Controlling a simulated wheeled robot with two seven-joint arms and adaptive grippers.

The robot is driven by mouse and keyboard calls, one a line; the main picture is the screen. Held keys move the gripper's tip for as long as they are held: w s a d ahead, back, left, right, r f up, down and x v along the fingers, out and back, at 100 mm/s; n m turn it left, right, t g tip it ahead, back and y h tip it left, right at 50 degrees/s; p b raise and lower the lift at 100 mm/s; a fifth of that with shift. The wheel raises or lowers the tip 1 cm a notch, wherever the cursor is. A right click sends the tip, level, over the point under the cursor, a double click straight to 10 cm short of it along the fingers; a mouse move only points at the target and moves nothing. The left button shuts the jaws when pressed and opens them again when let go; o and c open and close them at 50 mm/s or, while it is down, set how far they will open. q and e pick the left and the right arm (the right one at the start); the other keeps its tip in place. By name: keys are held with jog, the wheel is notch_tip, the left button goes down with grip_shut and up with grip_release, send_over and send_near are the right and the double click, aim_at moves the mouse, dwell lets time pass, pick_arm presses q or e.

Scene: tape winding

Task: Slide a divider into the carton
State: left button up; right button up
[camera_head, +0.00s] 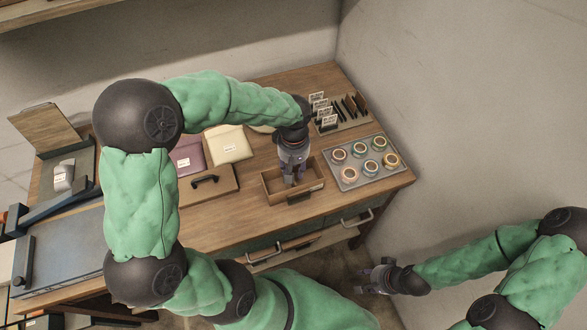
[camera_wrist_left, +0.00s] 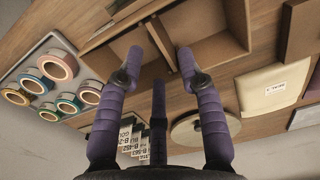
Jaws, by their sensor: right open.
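The open carton (camera_head: 312,187) stands on the table at mid-right, with its rim also across the top of the left wrist view (camera_wrist_left: 222,57). A thin upright divider (camera_wrist_left: 158,30) shows inside it, splitting the inside into two compartments. My left gripper (camera_head: 292,182) points down over the carton, its fingertips (camera_wrist_left: 160,58) spread apart on either side of the divider. I see no finger pressed on the divider. The gripper hides part of the carton in the head view. My right gripper (camera_head: 372,280) is open and empty, low beside the table's right front.
A tray of tape rolls (camera_head: 365,162) stands right of the carton. Behind it is a rack (camera_head: 345,122) with dark upright pieces and labelled cards.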

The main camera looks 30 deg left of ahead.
pick_arm(q)
notch_tip(320, 180, up, 10)
jog(key=shift+r, duration=0.2)
dwell(0.7)
